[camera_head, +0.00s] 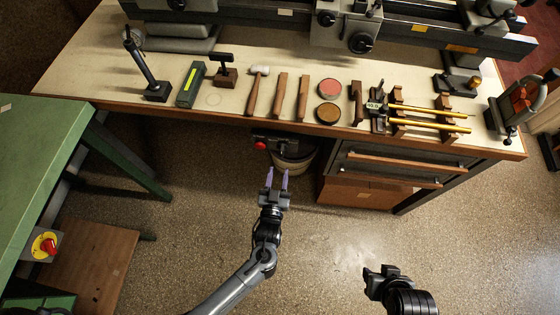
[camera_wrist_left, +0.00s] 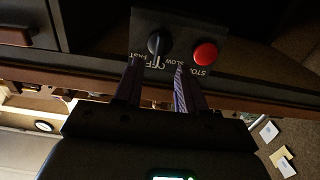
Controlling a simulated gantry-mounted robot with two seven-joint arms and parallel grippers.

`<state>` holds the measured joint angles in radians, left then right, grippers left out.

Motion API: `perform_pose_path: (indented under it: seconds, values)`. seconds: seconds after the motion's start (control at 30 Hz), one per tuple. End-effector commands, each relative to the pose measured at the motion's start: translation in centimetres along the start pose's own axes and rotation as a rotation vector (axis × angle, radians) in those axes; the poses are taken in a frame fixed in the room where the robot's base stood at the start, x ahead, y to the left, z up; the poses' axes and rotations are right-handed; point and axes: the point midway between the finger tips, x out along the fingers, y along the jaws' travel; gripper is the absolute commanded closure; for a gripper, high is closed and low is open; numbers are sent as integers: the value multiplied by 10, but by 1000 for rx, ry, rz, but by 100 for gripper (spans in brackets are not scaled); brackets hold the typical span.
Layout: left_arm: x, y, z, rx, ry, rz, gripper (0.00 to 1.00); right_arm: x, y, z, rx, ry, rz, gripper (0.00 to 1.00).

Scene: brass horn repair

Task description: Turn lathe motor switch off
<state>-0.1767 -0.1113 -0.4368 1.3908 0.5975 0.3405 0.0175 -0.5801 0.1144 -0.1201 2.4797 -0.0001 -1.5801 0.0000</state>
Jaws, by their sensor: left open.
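The lathe motor switch panel (camera_head: 275,139) is a dark box under the front edge of the bench. In the left wrist view, the panel carries a black rotary knob (camera_wrist_left: 158,44) with a pale pointer line and a red STOP button (camera_wrist_left: 204,53). Upside-down labels with OFF, SLOW and FAST sit by the knob; the exact setting is hard to read. My left gripper (camera_head: 277,174) is open and empty, in front of and pointing at the panel. In the left wrist view, its fingertips (camera_wrist_left: 157,66) lie just below the knob, apart from each other. My right gripper (camera_head: 381,272) is at the lower right, away from the bench.
The wooden bench (camera_head: 232,105) holds several tools and the lathe (camera_head: 400,38). A bucket (camera_head: 294,158) stands under the bench behind the panel. Drawers (camera_head: 385,166) are to its right. A green table (camera_head: 40,150) with a red-and-yellow switch (camera_head: 48,245) stands left. Floor around my arms is clear.

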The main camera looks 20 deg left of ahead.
Motion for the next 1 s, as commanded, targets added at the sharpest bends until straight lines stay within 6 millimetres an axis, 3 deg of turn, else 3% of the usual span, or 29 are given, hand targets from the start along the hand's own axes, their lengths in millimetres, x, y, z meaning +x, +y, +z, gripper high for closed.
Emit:
perform_pose_path:
  seconds: [0.2,0.8,1.0]
  values:
    - [-26,0,0,-1,-1,0,60,-6,0,-2,0,0,0,57]
    - [-33,0,0,0,-1,0,60,-6,2,-1,-9,-1,8,57]
    - [-53,-15,17,26,-42,-5,60,-10,2,-3,-8,-1,7,57]
